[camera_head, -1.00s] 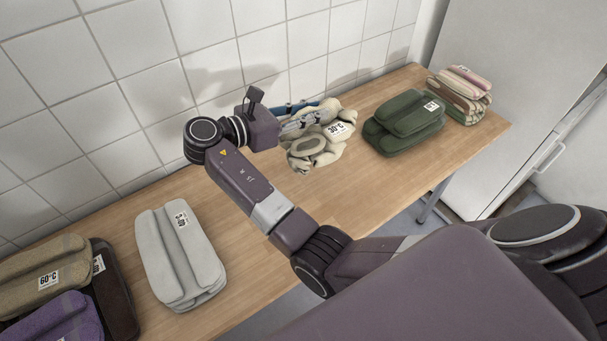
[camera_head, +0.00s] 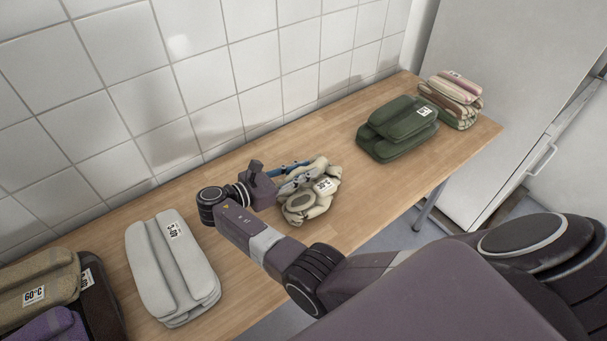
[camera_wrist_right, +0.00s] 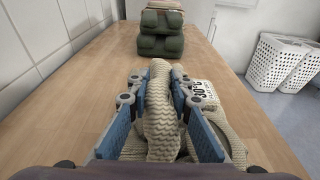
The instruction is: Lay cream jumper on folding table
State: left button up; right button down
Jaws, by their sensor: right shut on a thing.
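The cream jumper (camera_head: 308,203) is a crumpled knitted bundle with a white 30°C label. In the head view it is at the folding table (camera_head: 355,215), low at the tabletop; I cannot tell whether its whole underside touches. My right gripper (camera_head: 292,175) is shut on the jumper from its left side. In the right wrist view a thick ribbed fold of the cream jumper (camera_wrist_right: 160,110) is between the blue finger pads of the right gripper (camera_wrist_right: 158,115), with the label to the right. My left gripper is not in view.
A folded green garment (camera_head: 397,130) and a striped stack (camera_head: 452,98) lie toward the table's far right end. A grey folded garment (camera_head: 172,265) and a brown and purple pile (camera_head: 45,290) lie at the left. White tiled wall runs behind. White baskets (camera_wrist_right: 283,62) stand on the floor.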

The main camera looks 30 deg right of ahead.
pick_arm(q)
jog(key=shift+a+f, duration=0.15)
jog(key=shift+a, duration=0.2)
pick_arm(e)
jog(key=shift+w+f, duration=0.1)
jog(key=shift+f, duration=0.3)
jog(key=c, duration=1.7)
grip_release()
jog(key=shift+f, duration=0.15)
jog(key=shift+c, duration=0.2)
